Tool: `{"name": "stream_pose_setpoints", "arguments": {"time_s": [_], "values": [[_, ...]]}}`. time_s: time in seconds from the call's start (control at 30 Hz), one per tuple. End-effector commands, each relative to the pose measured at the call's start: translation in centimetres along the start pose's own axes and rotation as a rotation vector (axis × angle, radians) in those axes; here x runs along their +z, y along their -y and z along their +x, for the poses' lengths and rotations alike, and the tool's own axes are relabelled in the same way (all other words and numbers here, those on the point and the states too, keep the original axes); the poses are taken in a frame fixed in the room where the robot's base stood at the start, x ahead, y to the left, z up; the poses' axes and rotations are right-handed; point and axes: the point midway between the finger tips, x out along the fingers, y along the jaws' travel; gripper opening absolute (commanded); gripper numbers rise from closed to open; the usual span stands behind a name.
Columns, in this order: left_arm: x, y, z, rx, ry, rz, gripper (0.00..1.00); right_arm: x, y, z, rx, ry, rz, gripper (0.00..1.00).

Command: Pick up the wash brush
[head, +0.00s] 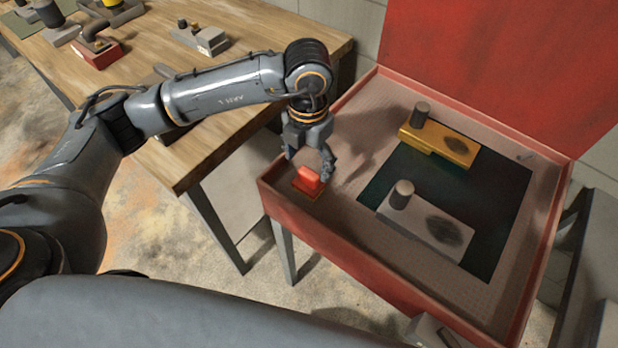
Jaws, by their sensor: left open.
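The wash brush (308,178), a small red block-like piece on a flat orange-red base, lies at the left corner of the red wash basin (310,222). My left gripper (308,162) points down just above the brush. Its fingers are spread, one on each side of the brush's upper part as seen from here. I cannot tell whether they touch it. The brush rests on the basin's ledge. My right gripper is not in view.
In the basin, a yellow part (452,147) and a grey part (425,222), each with a dark smudge and a knob, sit over the dark recess. A red lid stands behind. A wooden bench (200,165) with several parts is at left.

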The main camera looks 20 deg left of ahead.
Motion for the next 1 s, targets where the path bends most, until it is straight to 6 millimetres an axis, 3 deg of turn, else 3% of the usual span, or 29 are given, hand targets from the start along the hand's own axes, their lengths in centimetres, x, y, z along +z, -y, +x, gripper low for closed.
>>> {"name": "stream_pose_setpoints", "arguments": {"time_s": [0.2, 0.4, 0.63, 0.93, 1.0], "values": [[0.1, 0.0, 2.5, 0.000, -0.007, -0.001, 0.74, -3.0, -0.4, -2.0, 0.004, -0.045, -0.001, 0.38], [0.2, 0.1, 4.9, -0.002, -0.002, 0.001, 0.74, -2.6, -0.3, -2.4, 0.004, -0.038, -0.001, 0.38], [0.3, 0.0, 5.2, -0.001, 0.000, 0.001, 0.74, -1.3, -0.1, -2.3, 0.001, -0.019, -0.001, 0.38], [0.3, 0.0, 5.2, -0.001, 0.000, 0.001, 0.14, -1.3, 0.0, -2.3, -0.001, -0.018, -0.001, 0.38], [0.3, 0.0, 5.1, -0.001, 0.000, 0.001, 0.12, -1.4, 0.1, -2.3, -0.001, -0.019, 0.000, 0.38]]}}
